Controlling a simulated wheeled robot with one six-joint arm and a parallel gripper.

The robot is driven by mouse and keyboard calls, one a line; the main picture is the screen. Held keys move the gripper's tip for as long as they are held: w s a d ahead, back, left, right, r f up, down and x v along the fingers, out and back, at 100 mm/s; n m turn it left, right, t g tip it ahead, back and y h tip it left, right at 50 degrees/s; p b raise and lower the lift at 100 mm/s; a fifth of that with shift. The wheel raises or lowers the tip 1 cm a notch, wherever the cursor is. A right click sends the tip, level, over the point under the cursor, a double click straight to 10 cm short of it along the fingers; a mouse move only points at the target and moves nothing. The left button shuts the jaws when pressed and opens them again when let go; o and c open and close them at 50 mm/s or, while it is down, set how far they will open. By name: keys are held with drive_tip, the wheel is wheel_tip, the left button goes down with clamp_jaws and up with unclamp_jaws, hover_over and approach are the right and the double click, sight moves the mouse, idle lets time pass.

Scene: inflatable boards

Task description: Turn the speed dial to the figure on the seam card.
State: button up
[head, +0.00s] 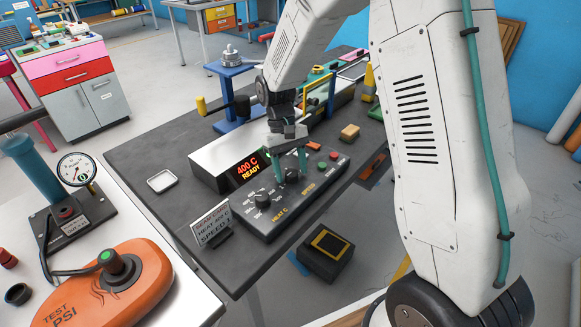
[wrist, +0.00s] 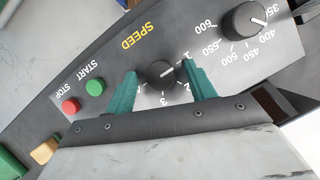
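The speed dial (wrist: 161,74) is a round black knob on the dark control panel. Its white pointer mark aims at or close to 1; the figures 2 and 3 also show around it. My gripper (wrist: 163,78) has its two teal fingers on either side of the dial, with a visible gap on each side. In the head view my gripper (head: 291,170) points down over the dial, which is partly hidden by the fingers. The seam card (head: 212,227) stands left of the panel and reads heat 400 C; its speed figure looks like 1, but is small.
Behind stands a box with the lit display "400 C READY" (head: 247,172). A tan block (head: 349,132) lies to the right.

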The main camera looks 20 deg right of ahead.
sight(290, 170)
drive_tip(key=v, duration=0.7)
drive_tip(key=shift+r, duration=0.4)
drive_tip(key=shift+w, duration=0.1)
drive_tip(key=s, duration=0.2)
drive_tip(key=shift+s+d+f, duration=0.1)
drive_tip(key=shift+s+f, duration=0.15)
drive_tip(key=shift+s, duration=0.15)
drive_tip(key=s+d+r+t, duration=0.1)
drive_tip(key=s+r, duration=0.3)
drive_tip(key=s, duration=0.5)
drive_tip(key=s+d+r+t, duration=0.1)
drive_tip(key=s+r+t, duration=0.2)
drive_tip(key=s, duration=0.6)
drive_tip(key=s+d+r+m+t, duration=0.1)
drive_tip(key=s+r+t, duration=0.1)
drive_tip(key=s+r, duration=0.5)
drive_tip(key=shift+s+d, duration=0.35)
drive_tip(key=shift+s, duration=0.7)
